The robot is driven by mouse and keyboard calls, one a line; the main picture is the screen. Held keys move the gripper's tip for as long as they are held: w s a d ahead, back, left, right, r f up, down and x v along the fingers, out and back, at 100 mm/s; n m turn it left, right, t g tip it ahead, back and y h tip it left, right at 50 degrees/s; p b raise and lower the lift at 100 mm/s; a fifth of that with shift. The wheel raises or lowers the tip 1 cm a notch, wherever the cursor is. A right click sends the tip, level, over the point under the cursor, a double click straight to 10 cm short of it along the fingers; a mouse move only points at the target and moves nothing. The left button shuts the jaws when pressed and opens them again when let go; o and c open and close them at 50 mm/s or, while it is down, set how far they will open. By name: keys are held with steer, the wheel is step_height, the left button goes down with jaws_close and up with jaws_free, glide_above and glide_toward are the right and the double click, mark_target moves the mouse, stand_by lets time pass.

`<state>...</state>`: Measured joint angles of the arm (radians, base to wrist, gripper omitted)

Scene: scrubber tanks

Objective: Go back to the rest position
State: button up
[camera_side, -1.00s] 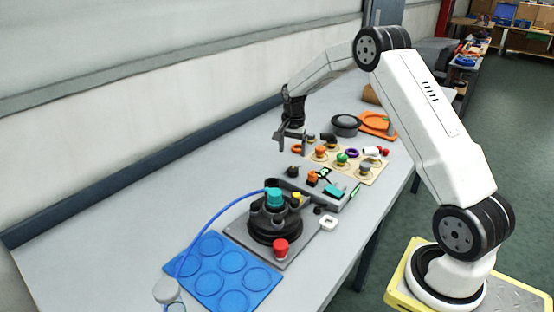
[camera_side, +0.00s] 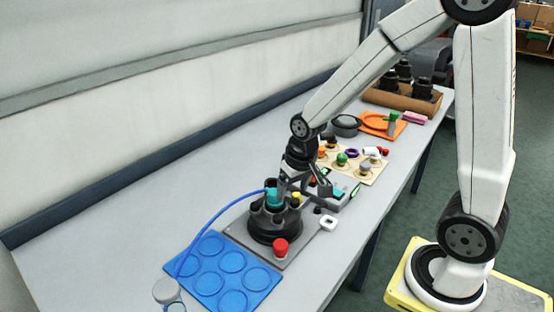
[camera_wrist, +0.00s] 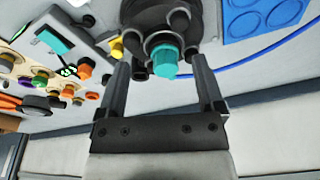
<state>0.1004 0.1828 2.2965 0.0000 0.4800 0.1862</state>
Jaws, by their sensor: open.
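My gripper (camera_side: 300,189) is open and empty. It hangs low over the bench, just beside and behind the black round unit (camera_side: 263,229) in the side view. A teal cap (camera_side: 273,198) stands on top of that unit. In the wrist view my gripper (camera_wrist: 163,68) points toward the unit, and the teal cap (camera_wrist: 164,61) shows between its two fingers. I cannot tell whether a finger touches the unit. My gripper partly hides the grey panel with a small teal block (camera_side: 338,194).
A blue tray (camera_side: 222,268) with round recesses lies at the front, with a blue hose (camera_side: 212,220) arching over it. A red knob (camera_side: 280,246) stands beside the unit. A tan board (camera_side: 374,174) with coloured knobs lies behind. The left bench side is clear.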

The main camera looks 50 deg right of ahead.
steer(key=s+a+n, duration=0.3)
steer(key=s, duration=0.4)
steer(key=shift+a+f+t, duration=0.25)
steer(key=shift+f+t, duration=0.05)
